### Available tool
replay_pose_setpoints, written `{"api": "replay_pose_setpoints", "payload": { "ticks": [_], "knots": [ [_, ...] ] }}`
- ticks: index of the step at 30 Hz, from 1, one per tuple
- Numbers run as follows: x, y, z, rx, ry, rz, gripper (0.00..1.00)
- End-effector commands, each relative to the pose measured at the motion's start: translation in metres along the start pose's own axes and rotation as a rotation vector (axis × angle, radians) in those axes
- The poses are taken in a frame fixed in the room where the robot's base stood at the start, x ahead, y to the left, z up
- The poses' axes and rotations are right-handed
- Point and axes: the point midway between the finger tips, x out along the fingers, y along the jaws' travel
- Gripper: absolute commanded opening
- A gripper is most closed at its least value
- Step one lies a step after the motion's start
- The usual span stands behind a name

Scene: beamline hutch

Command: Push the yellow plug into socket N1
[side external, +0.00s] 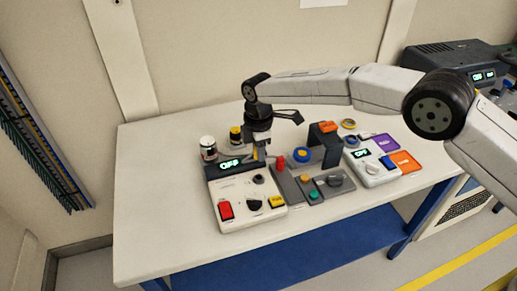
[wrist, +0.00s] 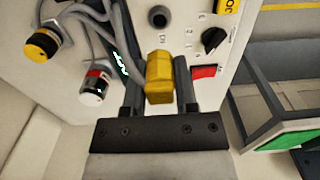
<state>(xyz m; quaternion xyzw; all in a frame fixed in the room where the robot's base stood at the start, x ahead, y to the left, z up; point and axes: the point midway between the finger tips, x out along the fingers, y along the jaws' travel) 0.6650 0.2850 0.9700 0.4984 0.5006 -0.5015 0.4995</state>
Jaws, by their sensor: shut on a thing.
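The yellow plug (wrist: 159,78) is held between the two fingers of my gripper (wrist: 158,92) in the wrist view, with a grey cable beside it. A dark round socket (wrist: 158,17) shows on the white panel of the instrument box (side external: 243,205), ahead of the plug in the wrist picture. A small label lies by this socket; it looks like N1 but is hard to read. The plug appears apart from the socket. In the side view my gripper (side external: 259,151) is over the back of the box, beside its lit OFF display (side external: 230,164); the plug is mostly hidden there.
The box carries a red switch (side external: 226,210), a black knob (side external: 254,204) and a yellow label (side external: 277,201). Dark fixtures (side external: 312,187) and a second white box (side external: 372,168) are to the right. The table's left end is clear.

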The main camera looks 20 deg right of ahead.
Motion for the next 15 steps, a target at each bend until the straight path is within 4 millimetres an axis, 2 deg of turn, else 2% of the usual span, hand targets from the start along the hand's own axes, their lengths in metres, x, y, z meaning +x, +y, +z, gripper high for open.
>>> {"api": "replay_pose_setpoints", "payload": {
  "ticks": [8,15],
  "knots": [
    [0.004,0.0,0.0,0.0,0.0,-0.001,0.0],
    [0.015,0.0,0.0,0.0,0.0,0.0,0.0]
  ]
}}
